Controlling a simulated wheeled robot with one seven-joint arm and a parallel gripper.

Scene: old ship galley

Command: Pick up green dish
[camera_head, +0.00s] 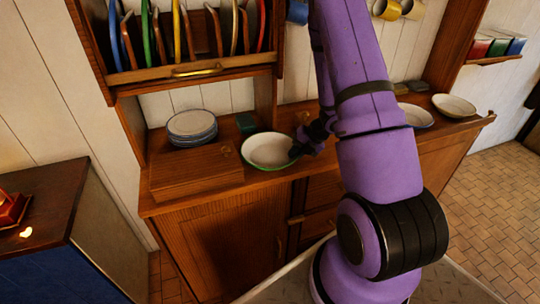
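A white bowl-like dish with a green rim (268,151) stands on the wooden counter, near its front edge. My gripper (300,146) is at the right side of this dish, low over the counter and very close to the rim. I cannot tell whether it touches the rim or whether its fingers are open or shut, as it is small and dark here. Another green plate (147,36) stands upright in the wall rack at upper left.
Pale bowls (454,105) stand at the counter's right. The plate rack (190,72) overhangs the counter's left part. A dark-topped cabinet (50,200) is at left.

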